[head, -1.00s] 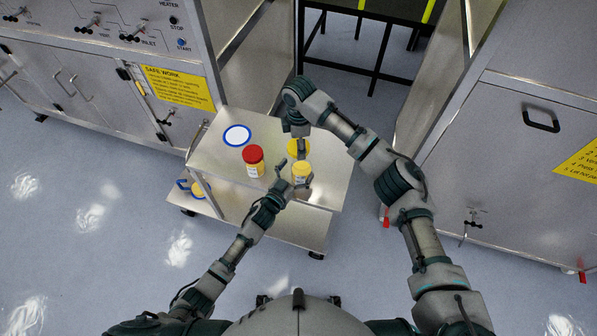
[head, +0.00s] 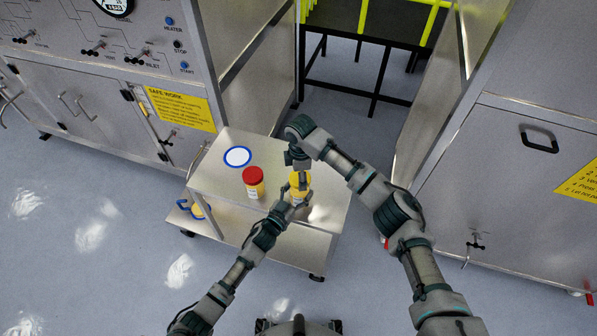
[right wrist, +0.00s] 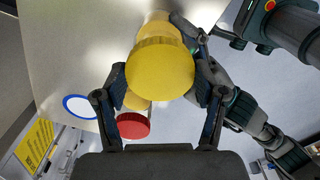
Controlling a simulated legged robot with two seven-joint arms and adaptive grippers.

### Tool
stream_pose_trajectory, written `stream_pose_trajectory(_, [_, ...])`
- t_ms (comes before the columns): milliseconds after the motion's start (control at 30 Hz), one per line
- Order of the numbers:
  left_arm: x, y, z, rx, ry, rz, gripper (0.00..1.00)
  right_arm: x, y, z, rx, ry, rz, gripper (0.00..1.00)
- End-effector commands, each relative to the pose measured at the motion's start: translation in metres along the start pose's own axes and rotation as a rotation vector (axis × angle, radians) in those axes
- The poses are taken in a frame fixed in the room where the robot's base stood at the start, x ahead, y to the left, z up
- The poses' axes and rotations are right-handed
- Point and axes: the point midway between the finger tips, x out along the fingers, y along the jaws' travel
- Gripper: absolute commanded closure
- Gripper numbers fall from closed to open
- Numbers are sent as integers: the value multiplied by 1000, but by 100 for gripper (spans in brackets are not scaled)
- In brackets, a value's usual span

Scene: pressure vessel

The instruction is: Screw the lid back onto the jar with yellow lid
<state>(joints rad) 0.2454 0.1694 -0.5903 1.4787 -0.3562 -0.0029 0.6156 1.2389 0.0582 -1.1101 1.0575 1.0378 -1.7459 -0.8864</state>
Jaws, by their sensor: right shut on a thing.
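The yellow lid (right wrist: 160,72) is a wide disc between the fingertips of my right gripper (right wrist: 158,82), which is shut on it. The head view shows the yellow lid (head: 299,178) low over the jar, under my right gripper (head: 300,166). The jar's pale yellow body (right wrist: 157,20) shows partly behind the lid in the right wrist view. My left gripper (head: 297,194) is around the jar body and appears shut on it; its dark fingers (right wrist: 190,28) show beside the lid. The lid and jar look roughly lined up. I cannot tell whether their threads meet.
A jar with a red lid (head: 253,178) stands on the steel cart (head: 215,178), left of my grippers. A blue-rimmed white disc (head: 237,157) lies on the cart top behind it. Steel cabinets (head: 540,200) flank the cart.

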Motion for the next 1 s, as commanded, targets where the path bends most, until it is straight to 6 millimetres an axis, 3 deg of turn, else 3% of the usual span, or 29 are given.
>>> stream_pose_trajectory(467, [-2, -1, 1, -3, -1, 1, 91, 0, 1, -3, 0, -2, 0, 51])
stream_pose_trajectory(1000, [0, 0, 1, -2, -2, 1, 91, 17, 1, 0, 2, 0, 0, 51])
